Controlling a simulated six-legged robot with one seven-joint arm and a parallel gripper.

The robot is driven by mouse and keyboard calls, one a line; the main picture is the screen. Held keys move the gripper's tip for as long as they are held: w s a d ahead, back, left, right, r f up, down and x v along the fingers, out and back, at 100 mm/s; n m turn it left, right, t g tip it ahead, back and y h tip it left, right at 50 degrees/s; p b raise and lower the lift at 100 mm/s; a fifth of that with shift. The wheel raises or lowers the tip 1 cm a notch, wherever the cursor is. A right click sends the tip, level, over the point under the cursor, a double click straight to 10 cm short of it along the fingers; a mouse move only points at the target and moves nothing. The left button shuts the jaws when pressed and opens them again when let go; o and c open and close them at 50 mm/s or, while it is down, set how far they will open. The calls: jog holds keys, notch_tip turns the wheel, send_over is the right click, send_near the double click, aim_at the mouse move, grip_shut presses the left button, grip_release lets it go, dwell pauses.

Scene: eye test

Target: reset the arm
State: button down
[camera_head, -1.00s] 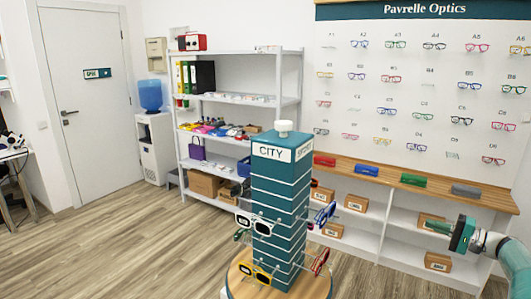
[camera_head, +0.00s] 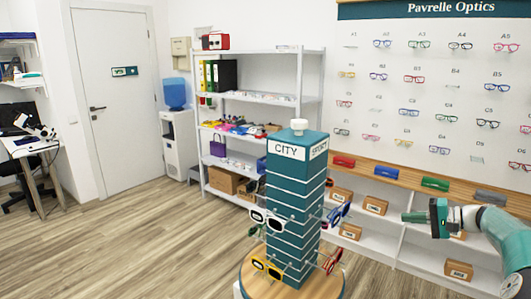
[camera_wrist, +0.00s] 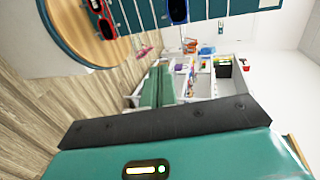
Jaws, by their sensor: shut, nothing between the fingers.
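My gripper (camera_head: 404,217) is at the right in the head view, on my teal and white arm. It points left, in front of the wall shelves. Its fingers are shut and empty. In the wrist view the two green fingers (camera_wrist: 157,88) lie side by side, beyond the dark edge of the gripper body. The gripper is to the right of the teal display tower (camera_head: 292,205) and apart from it in the picture.
The tower stands on a round wooden base (camera_head: 250,275) and carries several glasses. Behind my gripper are low shelves with boxes (camera_head: 375,205) and a wooden ledge with coloured cases (camera_head: 435,184). A grey rack (camera_head: 311,88) stands behind the tower. Open floor (camera_head: 150,235) lies left.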

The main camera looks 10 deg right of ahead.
jog(key=s+a+r+n+g+h, duration=0.2)
jog(key=a+r+g, duration=0.1)
jog(key=a, duration=0.9)
jog(key=s+a+r+n+g+h, duration=0.1)
jog(key=s+a+r+g+h, duration=0.15)
jog(key=a, duration=0.95)
jog(key=s+a+r+n+h, duration=0.1)
jog(key=s+a+n+h, duration=0.15)
jog(key=s+a, duration=0.7)
jog(key=s+a+f+n+h, duration=0.1)
jog(key=s+a+f+h, duration=0.1)
jog(key=s, duration=0.7)
jog(key=s+a+f+n+t+h, duration=0.1)
jog(key=s+a+f+n, duration=0.1)
jog(key=s, duration=0.8)
jog(key=shift+h, duration=0.4)
